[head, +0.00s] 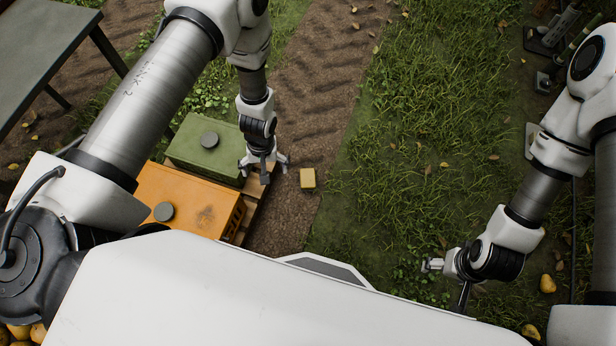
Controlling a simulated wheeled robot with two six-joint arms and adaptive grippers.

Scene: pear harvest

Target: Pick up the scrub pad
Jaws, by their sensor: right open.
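A small yellow block (307,178), which looks like the scrub pad, lies on the brown soil track near the middle of the head view. My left gripper (264,165) points down just left of the block, apart from it, over the edge of the crates. Its fingers are spread and nothing shows between them. My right gripper (447,285) is open and empty over the grass at the lower right, well away from the block.
A green box (190,147) and an orange box (180,190), each with a round grey cap, stand left of the block. A dark table (40,50) is at the upper left. The track beyond the block is clear.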

